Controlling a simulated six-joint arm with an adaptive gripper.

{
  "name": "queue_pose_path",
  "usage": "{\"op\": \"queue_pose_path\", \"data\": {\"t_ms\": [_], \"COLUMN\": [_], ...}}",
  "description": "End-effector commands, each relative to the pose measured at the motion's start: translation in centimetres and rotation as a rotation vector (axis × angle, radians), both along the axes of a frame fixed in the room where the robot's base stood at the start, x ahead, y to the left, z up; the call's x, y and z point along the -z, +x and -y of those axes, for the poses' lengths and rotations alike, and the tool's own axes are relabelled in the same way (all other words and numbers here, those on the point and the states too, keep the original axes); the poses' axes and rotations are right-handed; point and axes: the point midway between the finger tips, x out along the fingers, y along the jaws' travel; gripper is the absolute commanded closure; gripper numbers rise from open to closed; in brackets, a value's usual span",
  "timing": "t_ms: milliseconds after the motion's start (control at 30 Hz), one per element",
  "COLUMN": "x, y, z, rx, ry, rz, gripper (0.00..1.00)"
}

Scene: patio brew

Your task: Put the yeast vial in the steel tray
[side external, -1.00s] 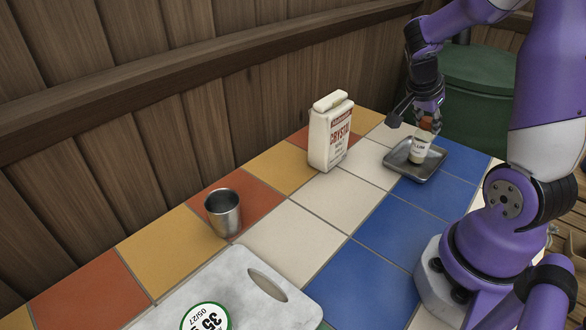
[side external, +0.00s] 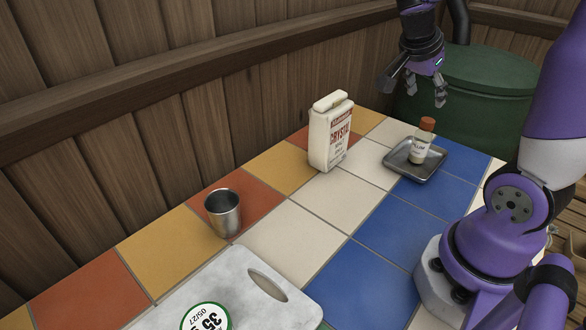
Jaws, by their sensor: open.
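The yeast vial (side external: 420,148) is a small pale bottle with a white label and an orange-brown cap. It stands upright inside the steel tray (side external: 399,170), a shallow grey square tray at the far right of the tiled table. My gripper (side external: 412,92) is open and empty, above the vial and clear of it. Nothing hides the vial.
A steel cup (side external: 223,214) and a marble board (side external: 254,303) with a round labelled item (side external: 206,318) are nearer. A green barrel (side external: 487,88) stands behind the table. The middle tiles are clear.

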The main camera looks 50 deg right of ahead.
Motion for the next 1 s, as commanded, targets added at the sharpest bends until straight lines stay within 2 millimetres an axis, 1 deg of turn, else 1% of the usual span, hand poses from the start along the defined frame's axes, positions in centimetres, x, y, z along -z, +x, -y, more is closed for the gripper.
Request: {"op": "queue_pose_path", "data": {"t_ms": [33,167,267,367,400,467,500,600,700,800,1000], "x": [-0.7,-1.8,-2.2,-2.3,-2.3,-2.0,-1.8,-1.2,-0.8,-0.5,-0.5], "y": [0.2,0.3,0.9,1.9,2.2,2.4,2.2,1.5,0.6,0.2,0.2], "z": [-0.4,-1.1,-2.6,-6.0,-7.9,-10.9,-12.8,-17.2,-20.0,-21.1,-21.2], "rx": [-0.003,-0.014,-0.167,-0.520,-0.695,-0.956,-1.121,-1.471,-1.694,-1.786,-1.795], "ry": [-0.002,0.002,0.028,0.070,0.083,0.091,0.091,0.072,0.048,0.037,0.037], "rz": [0.003,0.001,0.000,-0.006,-0.010,-0.017,-0.021,-0.027,-0.031,-0.032,-0.034], "gripper": [0.37,0.37,0.37,0.37,0.37,0.37,0.37,0.37,0.37,0.37,0.37]}}
